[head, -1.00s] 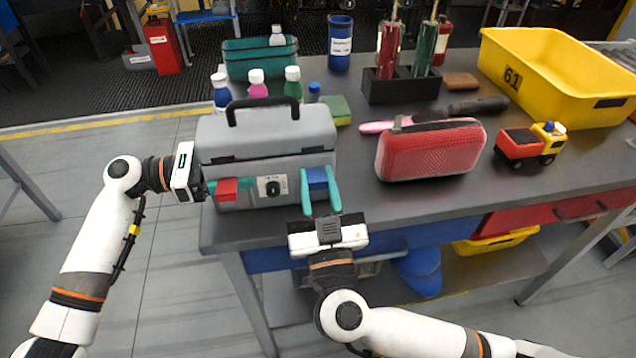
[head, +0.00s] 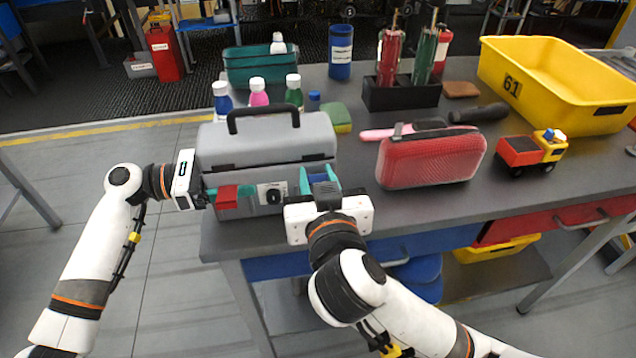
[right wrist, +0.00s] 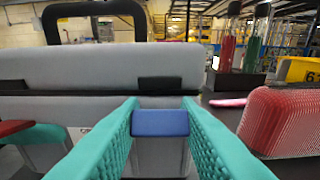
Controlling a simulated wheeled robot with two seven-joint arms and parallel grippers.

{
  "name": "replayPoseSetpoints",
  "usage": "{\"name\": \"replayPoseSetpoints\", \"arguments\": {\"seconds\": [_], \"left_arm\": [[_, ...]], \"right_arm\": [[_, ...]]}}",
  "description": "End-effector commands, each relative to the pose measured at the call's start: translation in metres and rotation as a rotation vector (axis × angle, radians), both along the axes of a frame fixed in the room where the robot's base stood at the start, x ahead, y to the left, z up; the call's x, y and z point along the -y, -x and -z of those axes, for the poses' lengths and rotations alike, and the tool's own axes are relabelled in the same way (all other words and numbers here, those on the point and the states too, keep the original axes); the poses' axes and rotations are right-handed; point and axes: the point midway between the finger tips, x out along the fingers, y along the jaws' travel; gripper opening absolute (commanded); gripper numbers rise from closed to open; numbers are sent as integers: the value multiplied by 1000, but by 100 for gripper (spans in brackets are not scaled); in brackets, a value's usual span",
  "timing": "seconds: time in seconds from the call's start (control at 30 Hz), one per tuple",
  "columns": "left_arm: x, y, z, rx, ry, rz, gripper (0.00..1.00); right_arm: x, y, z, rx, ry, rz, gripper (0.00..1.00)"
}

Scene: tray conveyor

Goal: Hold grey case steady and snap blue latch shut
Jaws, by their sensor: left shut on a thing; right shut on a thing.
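The grey case (head: 265,150) stands at the front left of the table with its lid down and its black handle upright. The red latch (head: 226,196) is at the front left and the blue latch (head: 317,178) at the front right. My left gripper (head: 211,197) is shut on the case's left front end. My right gripper (head: 320,181) is shut on the blue latch. In the right wrist view the blue latch (right wrist: 161,122) lies between the teal fingers, below a black catch (right wrist: 160,84) on the lid. Whether the latch is fastened, I cannot tell.
A red ribbed case (head: 430,157) lies right of the grey case. Several small bottles (head: 258,95) and a teal bin (head: 250,68) stand behind it. A toy truck (head: 530,151) and a yellow bin (head: 570,102) are further right. The table's front edge is close below the grey case.

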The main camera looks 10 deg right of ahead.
Motion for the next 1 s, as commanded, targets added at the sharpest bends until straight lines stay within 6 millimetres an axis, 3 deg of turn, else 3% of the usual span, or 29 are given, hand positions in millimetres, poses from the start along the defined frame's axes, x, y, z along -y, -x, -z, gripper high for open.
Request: {"name": "replayPoseSetpoints", "arguments": {"seconds": [0.3, 0.8, 0.83, 0.93, 1.0], "left_arm": [[0, 1, -2, 2, 3, 5, 29], [0, 1, -2, 2, 2, 6, 29], [0, 1, -2, 2, 2, 6, 29], [0, 1, -2, 2, 2, 5, 29], [0, 1, -2, 2, 2, 4, 29]], "right_arm": [[2, -4, -6, -117, 1, 6, 6], [2, -4, -6, -138, 3, 3, 6], [2, -4, -6, -137, 3, 3, 31], [1, -4, -6, -137, 3, 2, 47], [1, -4, -6, -138, 3, 1, 51]]}}
